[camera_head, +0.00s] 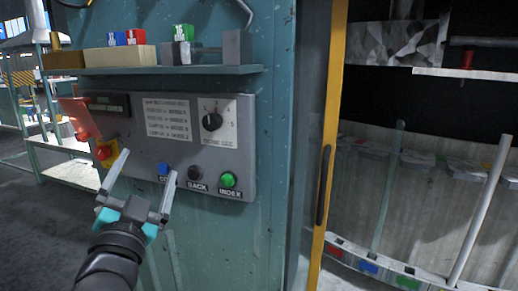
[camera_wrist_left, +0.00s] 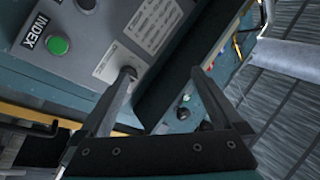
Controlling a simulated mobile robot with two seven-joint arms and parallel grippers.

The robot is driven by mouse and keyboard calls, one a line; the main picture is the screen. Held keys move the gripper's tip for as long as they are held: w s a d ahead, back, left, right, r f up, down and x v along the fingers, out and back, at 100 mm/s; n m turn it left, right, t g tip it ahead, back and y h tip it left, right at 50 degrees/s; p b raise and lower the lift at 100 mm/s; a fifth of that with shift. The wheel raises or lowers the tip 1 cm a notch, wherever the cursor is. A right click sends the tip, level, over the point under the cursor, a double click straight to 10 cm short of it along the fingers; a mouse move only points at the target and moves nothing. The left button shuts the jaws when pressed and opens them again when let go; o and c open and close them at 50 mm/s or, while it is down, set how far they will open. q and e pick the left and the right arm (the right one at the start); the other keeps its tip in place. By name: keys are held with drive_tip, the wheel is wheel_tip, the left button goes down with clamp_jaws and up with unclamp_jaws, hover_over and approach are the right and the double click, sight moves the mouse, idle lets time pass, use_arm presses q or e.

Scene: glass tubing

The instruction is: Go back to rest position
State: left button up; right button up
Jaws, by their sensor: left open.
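My left gripper (camera_head: 148,164) is in front of the grey control panel (camera_head: 140,155), at its lower left part. Its two fingers are spread apart with nothing between them. In the left wrist view the open fingers (camera_wrist_left: 162,72) reach toward the panel; I cannot tell whether a fingertip touches it. The panel carries a blue button (camera_head: 164,169) close to the right fingertip, a dark button (camera_head: 194,172), a green INDEX button (camera_head: 228,180) and a black rotary knob (camera_head: 212,121). The green button also shows in the left wrist view (camera_wrist_left: 57,45). My right gripper is not in view.
Above the panel, a teal shelf (camera_head: 170,70) holds small coloured blocks and a grey fixture. Red parts (camera_head: 82,118) stick out at the panel's left. A yellow-edged door frame (camera_head: 327,150) with a handle stands right, beside racks of tubes. Open floor lies lower left.

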use_arm(q)
drive_tip(key=s+f+n+g, duration=0.2)
drive_tip(key=s+f+g, duration=0.3)
drive_tip(key=f, duration=0.7)
drive_tip(key=s+f+n+g, duration=0.2)
drive_tip(key=s+f+g, duration=0.3)
drive_tip(key=f, duration=0.8)
drive_tip(key=s+d+f+g+h, duration=0.1)
drive_tip(key=s+d+f+g, duration=0.1)
drive_tip(key=s+f+g, duration=0.5)
drive_tip(key=s+d+f+g+h, duration=0.15)
drive_tip(key=s+f, duration=0.35)
drive_tip(key=s, duration=0.6)
wheel_tip(320, 180, down, 25)
drive_tip(key=b, duration=0.4)
drive_tip(key=s+a+f+g+b, duration=0.2)
drive_tip(key=s+f+b, duration=0.2)
drive_tip(key=s+f, duration=1.2)
wheel_tip(320, 180, down, 3)
drive_tip(key=shift+s+a+r+y, duration=0.1)
drive_tip(key=shift+s+a+y, duration=0.1)
drive_tip(key=shift+a+y, duration=0.2)
use_arm(e)
wheel_tip(320, 180, down, 8)
drive_tip(key=shift+d+f, duration=0.2)
drive_tip(key=shift+d, duration=0.1)
